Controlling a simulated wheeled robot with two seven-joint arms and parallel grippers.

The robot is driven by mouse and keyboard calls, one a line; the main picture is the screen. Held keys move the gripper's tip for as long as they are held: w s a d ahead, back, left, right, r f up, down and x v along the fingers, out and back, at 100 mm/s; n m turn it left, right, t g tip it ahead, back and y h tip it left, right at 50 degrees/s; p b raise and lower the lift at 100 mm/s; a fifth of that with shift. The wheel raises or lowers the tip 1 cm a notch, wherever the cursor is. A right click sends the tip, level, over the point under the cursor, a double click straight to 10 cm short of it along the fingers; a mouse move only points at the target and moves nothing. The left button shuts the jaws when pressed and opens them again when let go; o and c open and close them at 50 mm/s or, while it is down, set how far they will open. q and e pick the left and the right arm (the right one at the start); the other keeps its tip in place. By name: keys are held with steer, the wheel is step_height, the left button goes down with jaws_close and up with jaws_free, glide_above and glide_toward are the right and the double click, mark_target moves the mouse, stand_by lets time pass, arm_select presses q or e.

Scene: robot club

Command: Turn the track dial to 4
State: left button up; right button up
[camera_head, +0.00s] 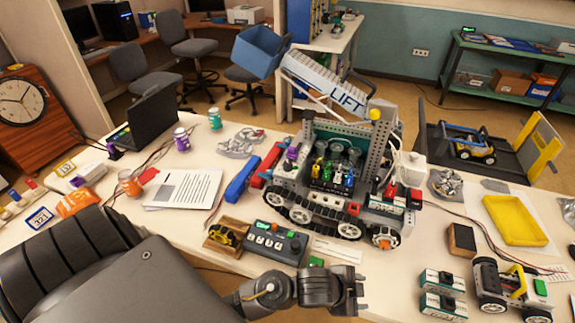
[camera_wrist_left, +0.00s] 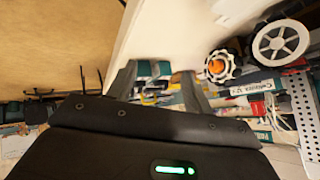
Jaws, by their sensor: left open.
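A dark grey control box (camera_head: 276,243) lies near the front edge of the table in the head view. The control box is not clear there. My right gripper is out of view.
A tracked robot (camera_head: 335,180) with a tilted LIFT arm and blue bin (camera_head: 259,50) stands behind the box. Teal boxes (camera_head: 443,281) and a wheeled robot (camera_head: 508,287) are at right. White papers (camera_head: 184,188) lie at left.

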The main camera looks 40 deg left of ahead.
arm_select(q)
steer(key=w+d+r+m+h, duration=0.3)
steer(key=w+d+m, duration=0.1)
steer(key=d+m, duration=0.25)
step_height(320, 180, up, 19)
steer(key=m+g+y+p, duration=0.1)
steer(key=m+g+y, duration=0.7)
steer(key=m, duration=0.1)
glide_above(288, 163)
step_height(288, 163, down, 10)
steer(key=p, duration=0.3)
steer(key=shift+s+r, duration=0.1)
steer(key=shift+r, duration=0.05)
